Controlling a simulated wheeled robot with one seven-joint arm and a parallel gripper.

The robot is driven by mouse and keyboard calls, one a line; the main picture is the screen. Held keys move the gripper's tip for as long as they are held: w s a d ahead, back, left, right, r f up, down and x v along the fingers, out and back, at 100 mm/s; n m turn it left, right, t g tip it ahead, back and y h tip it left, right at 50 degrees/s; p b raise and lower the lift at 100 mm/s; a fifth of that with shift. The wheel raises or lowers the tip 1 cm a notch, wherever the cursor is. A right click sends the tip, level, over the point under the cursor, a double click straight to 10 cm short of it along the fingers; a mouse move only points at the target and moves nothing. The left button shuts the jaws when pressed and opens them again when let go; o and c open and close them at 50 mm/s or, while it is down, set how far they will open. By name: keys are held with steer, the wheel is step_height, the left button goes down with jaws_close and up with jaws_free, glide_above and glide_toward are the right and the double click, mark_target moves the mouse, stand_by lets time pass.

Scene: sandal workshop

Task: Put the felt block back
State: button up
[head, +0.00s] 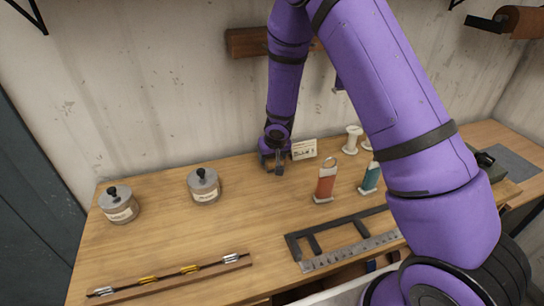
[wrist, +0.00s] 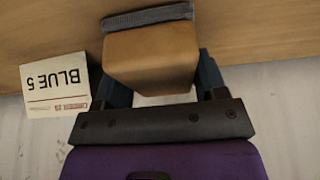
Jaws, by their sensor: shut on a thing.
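The felt block is a tan wooden block (wrist: 150,60) with a grey felt layer (wrist: 150,17) on one face. In the wrist view my gripper (wrist: 152,78) is shut on it, with a finger on each side. In the head view my gripper (head: 276,166) points down at the back of the workbench, close to the wall, and the block is hard to make out there. The felt side faces the bench top; I cannot tell whether it touches. A white card reading "BLUE 5" (wrist: 56,84) is beside the gripper; it also shows in the head view (head: 304,149).
Two lidded grey jars (head: 203,186) (head: 119,205) stand to the left on the workbench (head: 180,235). An orange tagged piece (head: 325,184), a teal one (head: 370,178) and white spools (head: 352,139) stand right. A dark frame (head: 318,238), ruler (head: 350,252) and long rod (head: 168,276) lie in front.

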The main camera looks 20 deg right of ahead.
steer(key=shift+f, duration=0.15)
steer(key=o, duration=0.9)
steer(key=shift+c, duration=0.2)
steer(key=v, duration=1.2)
